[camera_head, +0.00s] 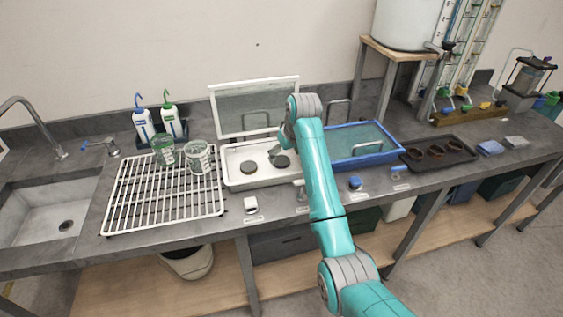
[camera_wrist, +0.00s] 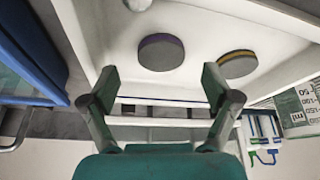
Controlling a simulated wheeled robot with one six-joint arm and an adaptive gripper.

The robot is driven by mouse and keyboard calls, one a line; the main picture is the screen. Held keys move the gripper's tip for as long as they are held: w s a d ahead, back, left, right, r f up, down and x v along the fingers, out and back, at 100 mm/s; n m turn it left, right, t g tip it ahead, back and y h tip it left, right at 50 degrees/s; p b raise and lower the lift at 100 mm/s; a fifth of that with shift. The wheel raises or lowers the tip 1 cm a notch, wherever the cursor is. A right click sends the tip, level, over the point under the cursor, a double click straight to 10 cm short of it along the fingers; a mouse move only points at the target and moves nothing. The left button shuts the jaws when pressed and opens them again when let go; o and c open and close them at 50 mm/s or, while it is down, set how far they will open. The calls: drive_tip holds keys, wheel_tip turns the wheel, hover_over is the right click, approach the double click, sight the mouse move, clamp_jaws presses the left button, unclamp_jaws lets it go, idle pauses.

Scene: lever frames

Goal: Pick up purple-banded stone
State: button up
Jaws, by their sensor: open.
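The purple-banded stone (camera_wrist: 160,55) is a round grey disc with a thin purple band on its side. It lies flat in a white tray (camera_head: 233,181). In the head view it appears to be the right-hand disc (camera_head: 282,161). My gripper (camera_wrist: 160,84) is open and empty, its two fingers spread in front of the stone and apart from it in the wrist view. In the head view my gripper (camera_head: 273,152) is above the tray, partly hidden by my arm. A similar yellow-banded stone (camera_wrist: 237,65) lies beside it and also shows in the head view (camera_head: 249,168).
A raised clear lid (camera_head: 254,83) stands behind the tray. A blue water basin (camera_head: 362,163) is close on the right. A white wire rack (camera_head: 150,211) with two beakers is on the left. Small labelled items line the counter's front edge.

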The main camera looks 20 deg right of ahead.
sight(281, 160)
drive_tip(key=shift+x, duration=1.5)
drive_tip(key=shift+w, duration=0.1)
drive_tip(key=shift+a, duration=0.1)
drive_tip(key=c, duration=1.3)
drive_tip(key=shift+o, duration=0.2)
drive_tip(key=shift+r, duration=0.1)
